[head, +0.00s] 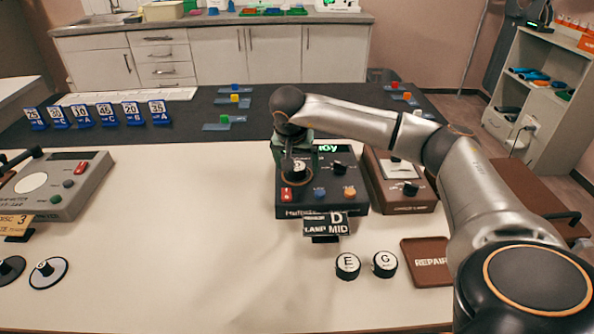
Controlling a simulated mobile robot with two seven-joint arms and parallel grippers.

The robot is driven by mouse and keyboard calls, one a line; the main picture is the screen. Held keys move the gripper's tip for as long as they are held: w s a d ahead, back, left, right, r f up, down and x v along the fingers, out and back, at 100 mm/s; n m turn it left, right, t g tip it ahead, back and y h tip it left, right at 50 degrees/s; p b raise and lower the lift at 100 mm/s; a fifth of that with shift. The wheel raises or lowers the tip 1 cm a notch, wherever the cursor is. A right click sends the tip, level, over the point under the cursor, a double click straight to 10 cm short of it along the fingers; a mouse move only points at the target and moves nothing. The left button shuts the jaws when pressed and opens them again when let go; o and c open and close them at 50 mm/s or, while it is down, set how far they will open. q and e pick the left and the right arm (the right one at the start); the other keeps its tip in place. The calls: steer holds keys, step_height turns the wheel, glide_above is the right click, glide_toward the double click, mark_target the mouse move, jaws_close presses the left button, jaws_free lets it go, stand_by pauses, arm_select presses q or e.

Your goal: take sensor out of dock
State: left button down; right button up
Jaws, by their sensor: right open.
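My right arm comes in from the right and reaches over a dark device (330,205) with a red switch, a black knob, and blue and orange buttons. My right gripper (297,158) points down at the device's left part. It is open, around or just above a round black sensor (297,172) with a white top, which sits in a copper-ringed dock (297,181). The arm partly hides the gripper, so contact cannot be told. Two loose round sensors, E (347,265) and G (384,264), stand on the table in front. My left gripper is not in view.
A sign reading D, LAMP MID (326,224) stands before the device. A brown device (412,205) is close on its right, with a brown REPAIR tray (428,262) nearer. A grey device (55,187) and black-and-white discs (48,272) are left. The table's middle-left is clear.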

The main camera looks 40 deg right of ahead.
steer(key=c, duration=1.5)
steer(key=shift+r, duration=0.2)
jaws_close()
